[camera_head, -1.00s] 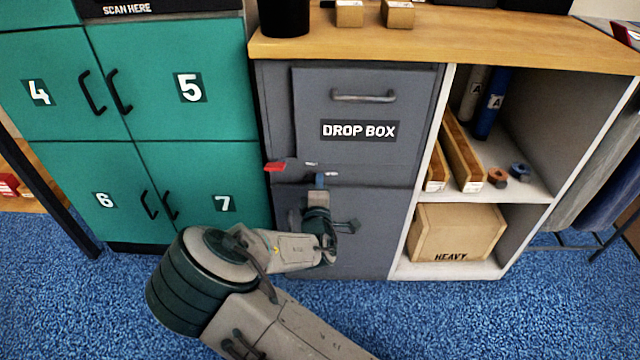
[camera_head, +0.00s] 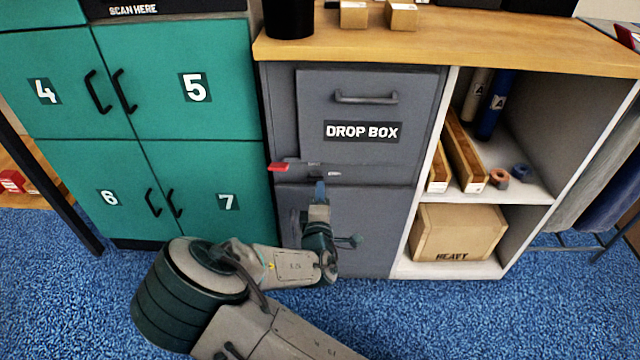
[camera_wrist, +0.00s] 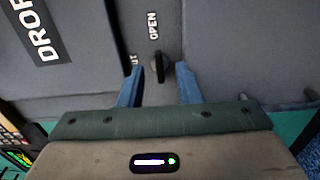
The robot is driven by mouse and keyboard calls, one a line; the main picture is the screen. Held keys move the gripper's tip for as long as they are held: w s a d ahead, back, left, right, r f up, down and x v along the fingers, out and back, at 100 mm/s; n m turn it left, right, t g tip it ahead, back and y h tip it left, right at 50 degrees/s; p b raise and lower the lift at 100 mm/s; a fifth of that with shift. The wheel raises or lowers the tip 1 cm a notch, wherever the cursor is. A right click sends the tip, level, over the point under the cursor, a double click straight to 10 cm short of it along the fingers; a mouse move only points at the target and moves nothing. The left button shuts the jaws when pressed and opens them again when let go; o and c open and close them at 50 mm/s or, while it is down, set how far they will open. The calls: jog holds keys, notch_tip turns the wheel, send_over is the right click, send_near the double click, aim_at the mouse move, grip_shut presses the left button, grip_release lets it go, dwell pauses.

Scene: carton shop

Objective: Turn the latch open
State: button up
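The grey drop box (camera_head: 350,155) has a pull handle on its upper door and a horizontal bar across its front. In the wrist view, a small dark latch (camera_wrist: 159,68) stands out from the grey front, close to the printed word OPEN and a partly hidden second label. My gripper (camera_wrist: 157,75) is open. Its two blue fingers are apart, one on each side of the latch, with gaps showing; I cannot tell how deep the latch sits between them. In the head view my gripper (camera_head: 320,186) is just below the bar, and I cannot make out the latch there.
A red piece (camera_head: 279,167) sits at the bar's left end. Green lockers (camera_head: 190,120) stand to the left. An open shelf (camera_head: 520,190) to the right holds tubes, long boxes and a carton marked HEAVY (camera_head: 455,232). Blue carpet lies in front.

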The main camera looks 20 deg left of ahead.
jog(key=p+v, duration=0.2)
jog(key=v, duration=0.7)
jog(key=shift+s, duration=0.35)
jog(key=shift+a, duration=0.1)
jog(key=w+d+r+m+g+h+p, duration=0.3)
jog(key=d+r+m+g+h+p, duration=0.15)
jog(key=d+m+p, duration=0.3)
jog(key=s+d+r+m+g+y+p, duration=0.1)
jog(key=d+r+m+g+p, duration=0.1)
jog(key=r+m+g+p, duration=0.3)
jog(key=s+d+r+m+g+p, duration=0.1)
jog(key=d+r+m+p, duration=0.15)
jog(key=r, duration=0.45)
jog(key=s+d+r+m+g+p, duration=0.1)
jog(key=s+d+r+p, duration=0.4)
jog(key=r, duration=0.5)
jog(key=s+d+r+m+g+p, duration=0.1)
jog(key=s+d+r+m+p, duration=0.2)
jog(key=r, duration=0.7)
jog(key=s+d+r+m+g+p, duration=0.1)
jog(key=s+d+r+g+p, duration=0.1)
jog(key=s+d+r+p, duration=0.5)
notch_tip(320, 180, up, 4)
jog(key=d+h, duration=0.1)
jog(key=d, duration=0.1)
jog(key=shift+d+m, duration=0.4)
jog(key=shift+w, duration=0.1)
